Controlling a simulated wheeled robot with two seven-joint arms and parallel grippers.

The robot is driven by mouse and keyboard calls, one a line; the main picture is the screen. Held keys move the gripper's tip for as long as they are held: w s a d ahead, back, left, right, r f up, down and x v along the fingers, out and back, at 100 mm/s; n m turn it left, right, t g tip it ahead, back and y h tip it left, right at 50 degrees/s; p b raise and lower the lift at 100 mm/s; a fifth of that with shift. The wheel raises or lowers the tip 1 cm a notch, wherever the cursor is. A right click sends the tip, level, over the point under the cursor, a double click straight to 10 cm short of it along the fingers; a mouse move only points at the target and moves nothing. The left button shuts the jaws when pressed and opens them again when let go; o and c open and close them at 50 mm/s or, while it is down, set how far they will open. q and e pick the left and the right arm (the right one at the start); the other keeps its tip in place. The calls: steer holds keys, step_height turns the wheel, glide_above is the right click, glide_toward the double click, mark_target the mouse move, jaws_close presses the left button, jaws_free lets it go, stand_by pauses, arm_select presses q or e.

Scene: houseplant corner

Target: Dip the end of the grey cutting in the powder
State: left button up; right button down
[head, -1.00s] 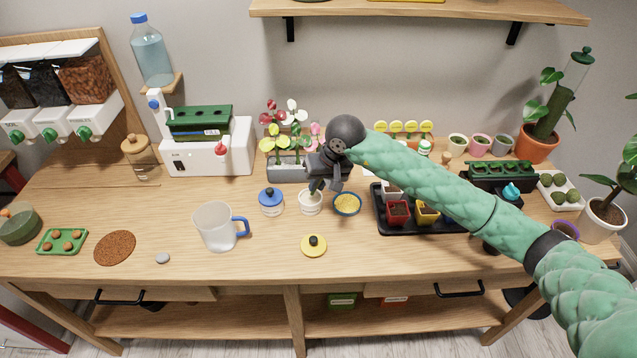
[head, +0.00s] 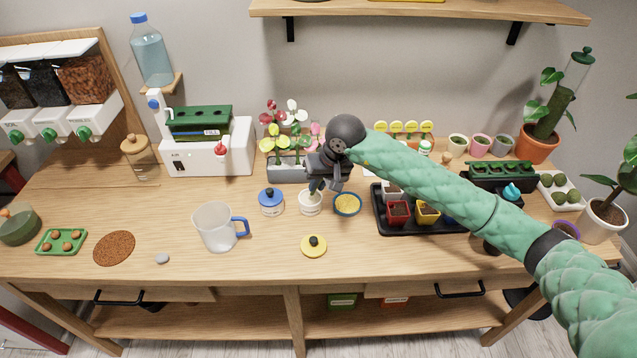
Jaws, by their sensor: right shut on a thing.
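My right gripper (head: 327,182) comes in from the right and points down, shut on a small dark thing, probably the grey cutting; the fingers hide most of it. Its lower end reaches the mouth of a small open white jar (head: 310,205). I cannot tell whether the end is inside the jar or just above it, and the jar's contents are hidden. A blue bowl (head: 347,212) with a yellow filling stands just right of the jar. My left gripper is not in view.
A yellow lid (head: 313,246) with a dark knob lies in front. A blue-lidded jar (head: 271,202) and a mug (head: 215,228) stand left. A grey holder (head: 287,170) with coloured plants is behind. A black tray (head: 400,229) with pots is right. The front middle is mostly clear.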

steer(key=shift+r+b, duration=0.55)
steer(key=shift+r, duration=2.85)
